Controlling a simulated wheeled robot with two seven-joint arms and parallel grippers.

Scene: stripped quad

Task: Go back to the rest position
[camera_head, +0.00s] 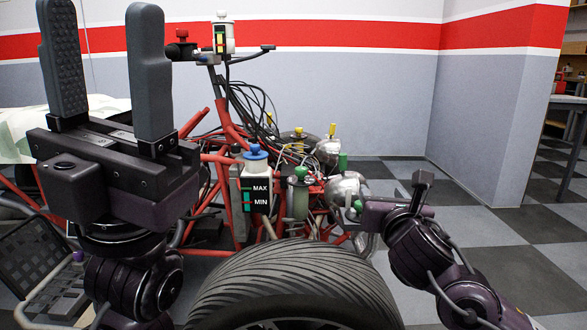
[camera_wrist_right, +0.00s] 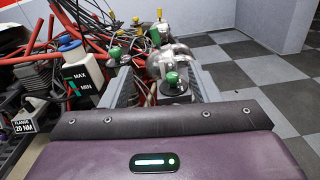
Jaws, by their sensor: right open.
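My left gripper (camera_head: 103,30) stands large at the left of the head view. Its two dark fingers point up, wide apart, with nothing between them. My right gripper (camera_head: 396,196) is at the right of the quad, beyond the tyre, and is open. In the right wrist view, its two grey fingers (camera_wrist_right: 162,78) reach forward with a clear gap. A green-capped part (camera_wrist_right: 174,80) shows between them in that view; I cannot tell whether it touches either finger. The cap also shows beside the gripper in the head view (camera_head: 357,205).
The stripped quad's red frame (camera_head: 228,130) and black tyre (camera_head: 290,285) fill the middle. A MAX/MIN reservoir (camera_head: 256,185) with a blue cap stands near another green cap (camera_head: 300,172). Checkered floor (camera_head: 500,225) is open at right. A table (camera_head: 570,100) stands at far right.

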